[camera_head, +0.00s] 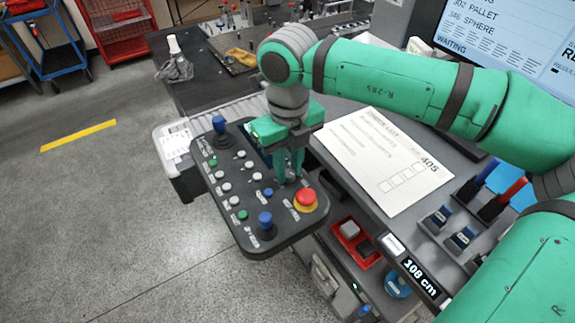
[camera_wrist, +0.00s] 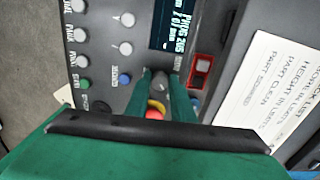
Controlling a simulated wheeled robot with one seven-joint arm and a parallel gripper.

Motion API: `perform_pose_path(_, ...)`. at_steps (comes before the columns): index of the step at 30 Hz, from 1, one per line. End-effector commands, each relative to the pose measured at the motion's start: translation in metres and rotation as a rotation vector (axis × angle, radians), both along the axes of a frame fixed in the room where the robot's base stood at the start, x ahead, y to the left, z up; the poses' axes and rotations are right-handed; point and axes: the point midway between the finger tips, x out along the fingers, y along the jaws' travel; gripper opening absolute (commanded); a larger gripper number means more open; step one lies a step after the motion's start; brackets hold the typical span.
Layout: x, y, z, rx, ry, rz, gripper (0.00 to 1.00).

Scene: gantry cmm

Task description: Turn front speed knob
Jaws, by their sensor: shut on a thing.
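The dark control pendant (camera_head: 231,187) lies in the middle of the head view, with rows of white, green and blue buttons. My gripper (camera_head: 288,180) reaches down onto its right part, just behind the red emergency button (camera_head: 305,198). In the wrist view, the green fingers of my gripper (camera_wrist: 160,84) are shut on a small dark grey knob (camera_wrist: 160,80), one finger on each side. The knob is mostly hidden by the fingers in the head view. The wrist view also shows the pendant screen (camera_wrist: 172,22) beyond the fingers.
Two blue joysticks stand on the pendant, one at the far end (camera_head: 219,125) and one near the front (camera_head: 265,220). A checklist sheet (camera_head: 385,160) lies to the right. Pens and holders (camera_head: 485,180) stand farther right. Open floor lies to the left.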

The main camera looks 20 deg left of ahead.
Motion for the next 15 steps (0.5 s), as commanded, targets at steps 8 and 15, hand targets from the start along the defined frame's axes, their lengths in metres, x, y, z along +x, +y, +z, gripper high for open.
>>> perform_pose_path(8, 0.0007, -0.0002, 0.0009, 0.0, -0.003, 0.0, 0.4)
perform_pose_path(15, 0.0002, 0.0, 0.0006, 0.001, -0.001, 0.001, 0.4)
